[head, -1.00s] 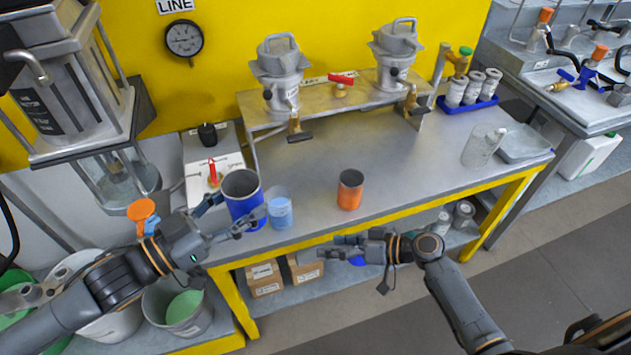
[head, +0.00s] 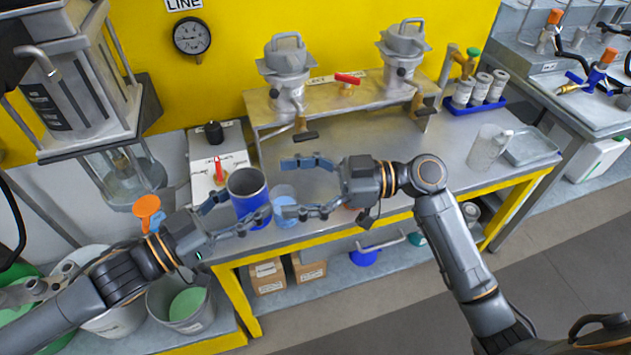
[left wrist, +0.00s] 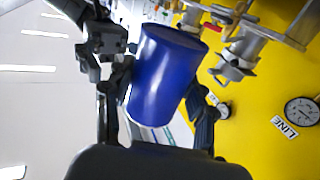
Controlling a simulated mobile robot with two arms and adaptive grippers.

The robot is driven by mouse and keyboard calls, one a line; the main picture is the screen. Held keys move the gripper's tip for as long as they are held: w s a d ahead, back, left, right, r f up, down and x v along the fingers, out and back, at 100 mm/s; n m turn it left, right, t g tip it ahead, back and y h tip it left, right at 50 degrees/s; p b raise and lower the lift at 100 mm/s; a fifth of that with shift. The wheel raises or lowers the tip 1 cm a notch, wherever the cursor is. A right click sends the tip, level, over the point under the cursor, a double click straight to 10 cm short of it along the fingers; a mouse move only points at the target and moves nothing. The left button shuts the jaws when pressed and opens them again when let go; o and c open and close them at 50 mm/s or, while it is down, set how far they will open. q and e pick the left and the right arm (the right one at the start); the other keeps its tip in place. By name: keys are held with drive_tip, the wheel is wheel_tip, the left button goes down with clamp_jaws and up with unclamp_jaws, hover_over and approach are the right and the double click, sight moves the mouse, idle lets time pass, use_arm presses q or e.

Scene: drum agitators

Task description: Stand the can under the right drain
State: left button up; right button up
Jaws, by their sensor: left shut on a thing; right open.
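A blue can (head: 247,200) with an open top stands near the left part of the bench. My left gripper (head: 238,214) is shut on it, a finger on each side; the left wrist view shows the blue can (left wrist: 165,75) between the fingers. My right gripper (head: 305,187) is open, its fingers spread to the left near a clear beaker of blue liquid (head: 283,203). An orange can is almost wholly hidden behind the right gripper. The right drain (head: 424,108) sits under the right agitator pot; the left drain (head: 304,130) under the left one.
A metal stand (head: 340,105) carries both agitator pots (head: 402,55). A blue tray (head: 472,107) of small containers and a clear jug (head: 487,150) stand at the right. A white device with a red lever (head: 218,170) is behind the blue can. The bench below the right drain is clear.

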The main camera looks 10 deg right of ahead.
sight(247, 189)
drive_tip(key=a, duration=0.5)
drive_tip(key=w+a, duration=0.1)
drive_tip(key=a, duration=0.1)
drive_tip(key=shift+a, duration=0.2)
drive_tip(key=shift+c, duration=0.2)
drive_tip(key=c, duration=1.1)
use_arm(q)
drive_tip(key=o, duration=1.2)
use_arm(e)
drive_tip(key=shift+c, duration=1)
